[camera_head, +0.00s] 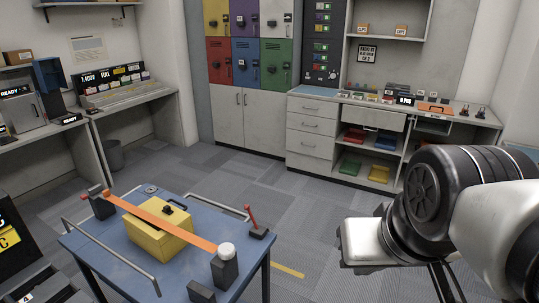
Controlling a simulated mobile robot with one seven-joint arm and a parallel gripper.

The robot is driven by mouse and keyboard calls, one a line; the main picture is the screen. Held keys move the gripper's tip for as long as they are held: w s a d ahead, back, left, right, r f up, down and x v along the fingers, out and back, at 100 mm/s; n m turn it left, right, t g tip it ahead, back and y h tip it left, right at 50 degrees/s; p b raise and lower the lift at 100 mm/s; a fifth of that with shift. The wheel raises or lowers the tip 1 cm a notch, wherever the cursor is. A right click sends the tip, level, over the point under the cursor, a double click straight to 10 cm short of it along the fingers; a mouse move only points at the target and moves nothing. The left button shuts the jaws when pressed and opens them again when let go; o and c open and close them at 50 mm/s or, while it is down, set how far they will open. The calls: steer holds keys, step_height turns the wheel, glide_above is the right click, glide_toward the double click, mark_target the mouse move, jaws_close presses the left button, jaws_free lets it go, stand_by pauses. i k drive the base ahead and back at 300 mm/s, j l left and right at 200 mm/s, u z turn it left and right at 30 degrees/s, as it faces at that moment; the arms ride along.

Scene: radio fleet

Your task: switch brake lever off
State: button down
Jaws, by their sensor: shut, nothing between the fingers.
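A small red-tipped lever (250,216) rises from a dark base (258,233) at the right end of the blue cart top (180,265). It leans slightly to the left, away from its base. It is the only lever-shaped thing I can make out on the cart; any label on it is too small to read. My arm fills the lower right of the view, apart from the lever with open floor between them. My gripper's fingers cannot be made out; they are hidden or out of the frame.
On the cart, an orange strap (160,221) crosses a yellow box (157,240) between dark end blocks. A white knob (227,249) tops the near block. Metal rails (110,255) edge the cart. Grey floor is clear between cart and back counter (320,106).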

mark_target(247, 208)
steer(key=i+l, duration=0.2)
steer(key=i, duration=0.2)
steer(key=i+l, duration=0.2)
steer(key=i, duration=0.25)
steer(key=i+l, duration=0.2)
steer(key=i, duration=0.2)
